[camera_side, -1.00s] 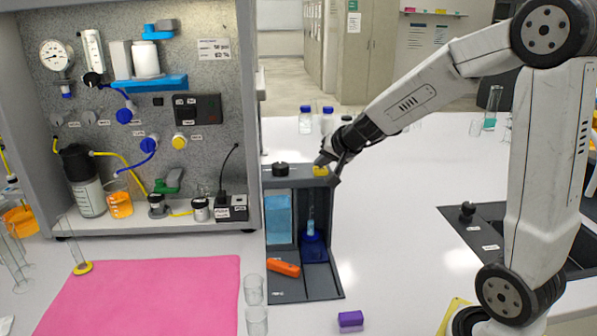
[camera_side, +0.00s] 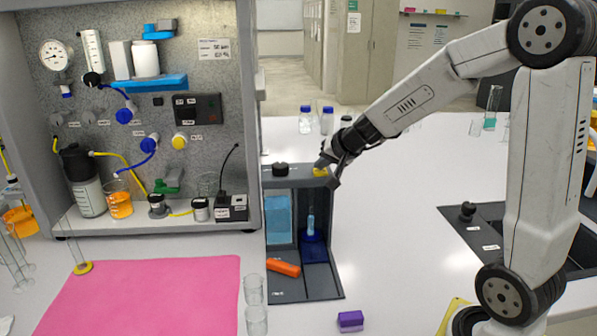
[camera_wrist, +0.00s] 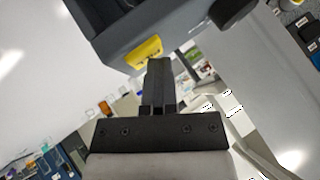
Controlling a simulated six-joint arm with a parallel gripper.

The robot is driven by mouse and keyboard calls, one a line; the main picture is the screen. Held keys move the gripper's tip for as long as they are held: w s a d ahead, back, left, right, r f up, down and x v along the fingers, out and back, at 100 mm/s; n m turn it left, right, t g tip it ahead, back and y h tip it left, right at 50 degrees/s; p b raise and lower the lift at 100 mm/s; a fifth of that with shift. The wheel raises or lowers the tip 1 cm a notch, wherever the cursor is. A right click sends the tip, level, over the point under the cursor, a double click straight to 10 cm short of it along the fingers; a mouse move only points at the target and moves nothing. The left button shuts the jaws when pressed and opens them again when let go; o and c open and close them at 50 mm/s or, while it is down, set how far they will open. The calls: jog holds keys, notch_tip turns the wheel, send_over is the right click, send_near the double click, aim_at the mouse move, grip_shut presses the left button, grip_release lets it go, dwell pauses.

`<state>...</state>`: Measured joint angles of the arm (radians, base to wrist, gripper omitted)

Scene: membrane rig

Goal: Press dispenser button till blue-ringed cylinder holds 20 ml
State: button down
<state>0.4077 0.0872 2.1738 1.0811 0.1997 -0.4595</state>
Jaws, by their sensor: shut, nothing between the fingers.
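The grey dispenser (camera_side: 322,274) stands in the middle of the side view. Its yellow button (camera_side: 320,171) is on the top right and also shows in the wrist view (camera_wrist: 143,54). My gripper (camera_side: 323,162) is shut and empty, its fingertips at the button; in the wrist view the closed fingers (camera_wrist: 158,64) end right beside it, and whether they press it is hard to tell. The cylinder (camera_side: 311,223) stands upright in the right bay on a dark blue base (camera_side: 313,246). It holds light blue liquid; its scale is too small to read.
A light blue tank (camera_side: 278,220) fills the dispenser's left bay. An orange piece (camera_side: 284,269) lies on its foot. A black knob (camera_side: 280,169) sits on top at left. Clear beakers (camera_side: 254,290) and a purple block (camera_side: 350,320) stand in front.

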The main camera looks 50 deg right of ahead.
aim_at(321, 173)
jog(key=shift+r, duration=0.95)
jog(key=shift+r, duration=2.5)
jog(key=shift+f, duration=0.1)
jog(key=shift+s+a+f, duration=0.1)
jog(key=shift+a+f, duration=0.15)
jog(key=shift+a, duration=0.05)
jog(key=s+a+f+n+g+y, duration=0.1)
jog(key=s+a+f+n+g, duration=0.5)
jog(key=s+a+f+n, duration=0.4)
jog(key=s+a+f, duration=0.5)
jog(key=f, duration=0.3)
jog(key=shift+s+f+n, duration=0.15)
jog(key=shift+s+n, duration=0.05)
jog(key=shift+n, duration=0.2)
